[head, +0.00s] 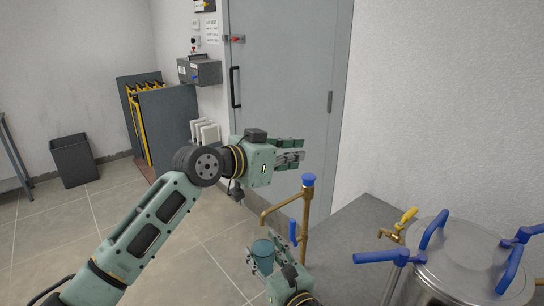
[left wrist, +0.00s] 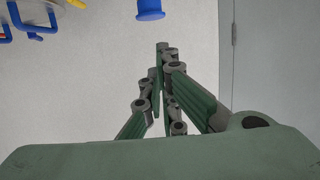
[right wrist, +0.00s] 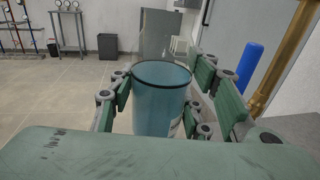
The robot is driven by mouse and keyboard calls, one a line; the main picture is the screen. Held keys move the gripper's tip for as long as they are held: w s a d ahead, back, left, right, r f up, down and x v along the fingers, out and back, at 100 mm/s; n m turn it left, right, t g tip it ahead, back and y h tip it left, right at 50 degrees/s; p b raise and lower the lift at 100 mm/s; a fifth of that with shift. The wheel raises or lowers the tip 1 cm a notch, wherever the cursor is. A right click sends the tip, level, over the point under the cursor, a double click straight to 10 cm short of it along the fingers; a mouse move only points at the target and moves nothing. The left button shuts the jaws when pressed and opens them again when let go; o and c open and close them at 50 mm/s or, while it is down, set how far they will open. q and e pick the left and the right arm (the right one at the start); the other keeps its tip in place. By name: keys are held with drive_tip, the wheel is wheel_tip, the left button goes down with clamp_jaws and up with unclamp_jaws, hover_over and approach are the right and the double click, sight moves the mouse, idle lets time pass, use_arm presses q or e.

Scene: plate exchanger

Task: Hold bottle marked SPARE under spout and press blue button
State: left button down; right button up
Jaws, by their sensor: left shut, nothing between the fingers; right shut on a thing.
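A translucent blue open-topped bottle (head: 262,249) is held upright between the fingers of my right gripper (head: 265,262). It fills the middle of the right wrist view (right wrist: 160,100); a pale label edge shows, but no word is readable.
A blue lever (head: 292,232) hangs beside the brass pipe, close to the bottle. A steel vessel (head: 470,265) with blue handles and a yellow-handled tap (head: 405,220) stands at right. A grey door (head: 280,85) is behind. Open tiled floor lies left.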

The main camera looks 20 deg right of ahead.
use_arm(q)
drive_tip(key=v, duration=0.8)
drive_tip(key=shift+r, duration=0.2)
use_arm(e)
drive_tip(key=shift+a+r, duration=0.1)
use_arm(q)
drive_tip(key=shift+d, duration=0.2)
drive_tip(key=shift+r+p, duration=0.55)
use_arm(e)
drive_tip(key=s+a, duration=0.3)
drive_tip(key=a, duration=0.6)
drive_tip(key=shift+s+a, duration=0.2)
